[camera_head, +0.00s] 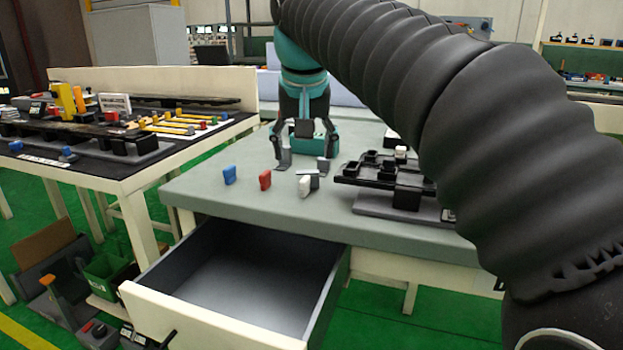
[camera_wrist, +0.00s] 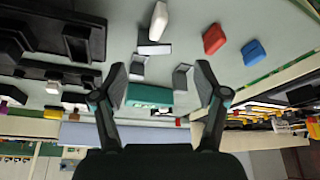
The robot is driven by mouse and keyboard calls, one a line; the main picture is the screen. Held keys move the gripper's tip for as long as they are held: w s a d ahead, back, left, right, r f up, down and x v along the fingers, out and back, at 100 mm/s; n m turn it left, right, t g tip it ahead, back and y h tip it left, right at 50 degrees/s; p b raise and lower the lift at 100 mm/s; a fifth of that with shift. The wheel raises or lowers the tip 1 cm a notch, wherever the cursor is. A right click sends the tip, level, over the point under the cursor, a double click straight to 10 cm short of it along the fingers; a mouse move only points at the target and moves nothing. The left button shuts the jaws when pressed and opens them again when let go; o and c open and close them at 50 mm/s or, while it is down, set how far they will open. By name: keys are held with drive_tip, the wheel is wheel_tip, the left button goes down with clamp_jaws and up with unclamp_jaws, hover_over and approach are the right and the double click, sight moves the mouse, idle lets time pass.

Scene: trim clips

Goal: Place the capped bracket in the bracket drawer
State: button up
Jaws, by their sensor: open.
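My gripper (camera_head: 304,146) is open and empty above the grey-green table, pointing down; its fingers also show in the wrist view (camera_wrist: 160,70). Small grey metal brackets lie below it: one to the left (camera_head: 283,160), one to the right (camera_head: 322,165), and one nearer the front edge, which shows in the wrist view (camera_wrist: 154,48). A white clip (camera_head: 304,186) stands right beside this front bracket. I cannot tell whether the two are joined, so no bracket is clearly capped. The drawer (camera_head: 225,325) under the table is pulled open and its visible floor is bare.
A red clip (camera_head: 265,180) and a blue clip (camera_head: 229,175) stand left of the white one. A black fixture (camera_head: 385,178) sits at right, a teal box (camera_wrist: 150,95) behind the brackets. Another cluttered table (camera_head: 75,168) is at left. The table's front left is clear.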

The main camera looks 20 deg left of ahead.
sight(307, 171)
drive_tip(key=shift+d+x, duration=0.15)
drive_tip(key=shift+x, duration=1.1)
drive_tip(key=shift+d+x, duration=0.15)
drive_tip(key=shift+x, duration=1.15)
drive_tip(key=c, duration=1.1)
drive_tip(key=shift+r, duration=0.1)
drive_tip(key=shift+c, duration=0.2)
drive_tip(key=shift+r, duration=0.6)
drive_tip(key=r, duration=0.1)
drive_tip(key=d+r, duration=0.1)
drive_tip(key=r, duration=0.1)
drive_tip(key=shift+r, duration=0.1)
drive_tip(key=s+d+r, duration=0.1)
drive_tip(key=d+r, duration=0.5)
drive_tip(key=d, duration=0.4)
drive_tip(key=shift+s+d, duration=0.15)
drive_tip(key=shift+d, duration=0.15)
